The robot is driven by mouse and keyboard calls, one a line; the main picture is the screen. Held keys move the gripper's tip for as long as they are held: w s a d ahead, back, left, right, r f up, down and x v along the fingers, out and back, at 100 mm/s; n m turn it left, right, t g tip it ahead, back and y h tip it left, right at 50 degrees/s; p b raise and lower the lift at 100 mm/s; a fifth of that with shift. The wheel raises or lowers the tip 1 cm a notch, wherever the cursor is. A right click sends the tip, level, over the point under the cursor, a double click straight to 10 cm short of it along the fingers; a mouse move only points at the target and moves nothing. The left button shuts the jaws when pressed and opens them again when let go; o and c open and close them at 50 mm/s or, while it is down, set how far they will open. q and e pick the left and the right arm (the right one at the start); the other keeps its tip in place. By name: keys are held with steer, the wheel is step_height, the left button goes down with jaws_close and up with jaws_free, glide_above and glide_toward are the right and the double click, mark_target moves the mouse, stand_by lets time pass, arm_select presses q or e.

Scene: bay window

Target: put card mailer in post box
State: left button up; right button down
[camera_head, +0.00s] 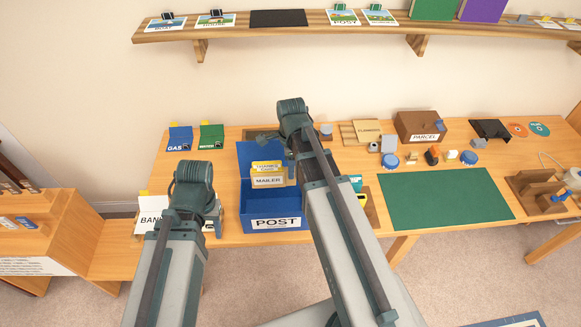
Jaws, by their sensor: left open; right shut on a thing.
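The card mailer (268,181), cream with a yellow upper part and a MAILER label, stands upright over the blue post box (276,223). The box has a tall back, an open top and a POST label on its front. My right gripper (291,172) is shut on the card mailer at its right edge; my own arm hides much of the fingers. Whether the mailer touches the box floor cannot be told. My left gripper (214,214) is open, left of the post box and beside a white card marked BANK (151,216); its fingertips are mostly hidden.
Gas (180,139) and water (212,137) holders stand behind on the left. A green mat (445,199) lies to the right, with a brown parcel (420,126) and several small items behind it. A wall shelf (300,30) with cards runs above.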

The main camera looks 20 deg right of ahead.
step_height(320, 180, down, 18)
steer(key=b, duration=1.7)
steer(key=shift+r, duration=0.1)
steer(key=c, duration=0.6)
jaws_free()
steer(key=shift+r, duration=0.15)
step_height(320, 180, up, 14)
steer(key=p, duration=1.3)
steer(key=shift+f, duration=0.2)
